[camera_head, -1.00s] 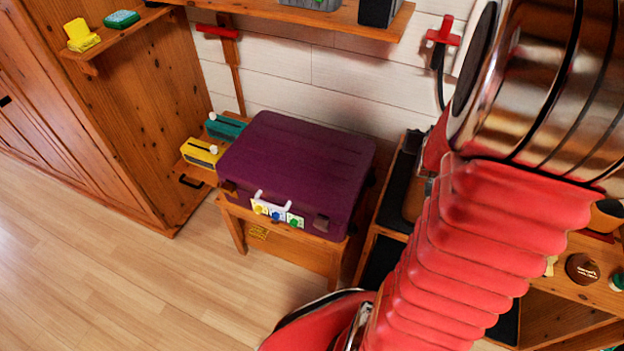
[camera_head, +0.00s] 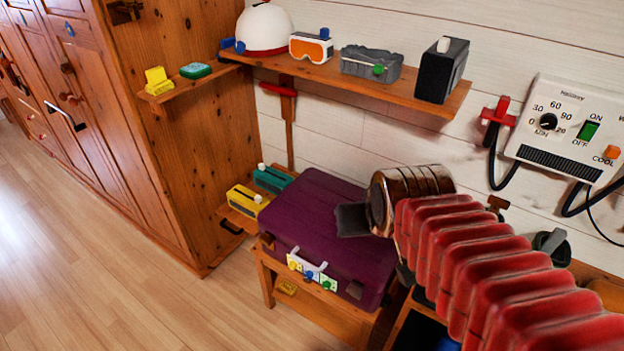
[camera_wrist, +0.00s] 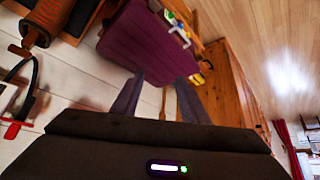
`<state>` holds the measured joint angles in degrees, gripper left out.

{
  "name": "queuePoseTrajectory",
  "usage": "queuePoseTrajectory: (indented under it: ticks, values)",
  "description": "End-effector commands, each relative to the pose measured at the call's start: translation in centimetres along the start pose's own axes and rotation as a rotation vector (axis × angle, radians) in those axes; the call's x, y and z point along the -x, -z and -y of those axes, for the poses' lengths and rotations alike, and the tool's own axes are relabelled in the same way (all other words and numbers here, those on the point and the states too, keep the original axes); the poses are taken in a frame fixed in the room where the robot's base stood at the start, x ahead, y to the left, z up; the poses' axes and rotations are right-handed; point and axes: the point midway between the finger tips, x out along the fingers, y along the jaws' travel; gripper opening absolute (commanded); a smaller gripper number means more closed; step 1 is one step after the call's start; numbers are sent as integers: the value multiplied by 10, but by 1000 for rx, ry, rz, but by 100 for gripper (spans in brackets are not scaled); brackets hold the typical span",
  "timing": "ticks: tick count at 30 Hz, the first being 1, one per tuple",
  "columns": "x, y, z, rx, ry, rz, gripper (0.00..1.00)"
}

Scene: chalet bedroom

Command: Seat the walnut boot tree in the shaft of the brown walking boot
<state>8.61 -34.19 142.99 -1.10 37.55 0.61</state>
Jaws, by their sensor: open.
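My gripper (camera_wrist: 158,98) is open in the wrist view, with two grey fingers spread apart and nothing between them. In the head view my gripper (camera_head: 352,220) shows as a dark shape in front of the purple case, at the end of my red-sleeved arm. A brown rounded object (camera_wrist: 40,28) stands at the upper left of the wrist view, well away from the fingers; I cannot tell whether it is the boot or the boot tree. A small brown knob-like top (camera_head: 496,203) shows behind my arm. Neither boot nor boot tree is clearly identifiable; my arm hides much of that area.
A purple case (camera_head: 310,215) sits on a wooden stand. A shelf (camera_head: 350,78) above holds a white helmet (camera_head: 264,27), goggles (camera_head: 311,47) and boxes. A dial heater unit (camera_head: 565,130) hangs on the right wall. The floor (camera_head: 130,260) at left is clear.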

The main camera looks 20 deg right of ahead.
Motion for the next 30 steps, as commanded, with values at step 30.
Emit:
queuePoseTrajectory:
  ticks: [30]
  values:
    - [48,-47,44,125,89,95,36]
